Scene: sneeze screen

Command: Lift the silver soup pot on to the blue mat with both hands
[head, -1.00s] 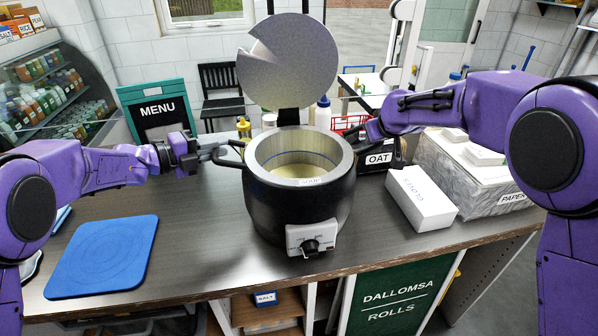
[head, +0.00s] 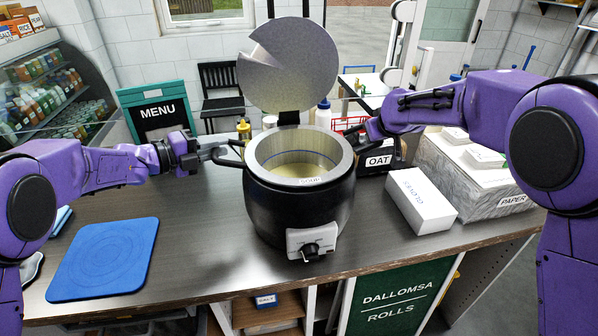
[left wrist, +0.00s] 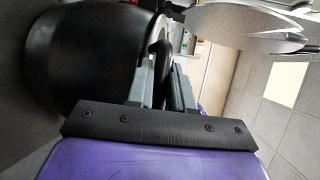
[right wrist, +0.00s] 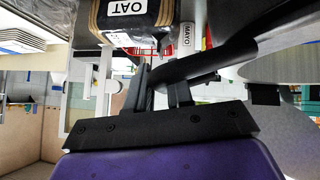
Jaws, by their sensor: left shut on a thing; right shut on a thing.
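The soup pot (head: 300,215) stands upright on the counter, black outside with a silver rim and inner wall, pale soup inside and a SOUP label. Its round silver lid (head: 285,65) stands open behind it. My left gripper (head: 212,151) is shut on the pot's left black handle, also seen in the left wrist view (left wrist: 160,85). My right gripper (head: 375,130) is at the right side; in the right wrist view (right wrist: 160,85) it is shut on a black handle. The blue mat (head: 105,258) lies empty at the counter's left.
A menu board (head: 160,112) stands behind left. The counter between pot and mat (head: 195,230) is clear.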

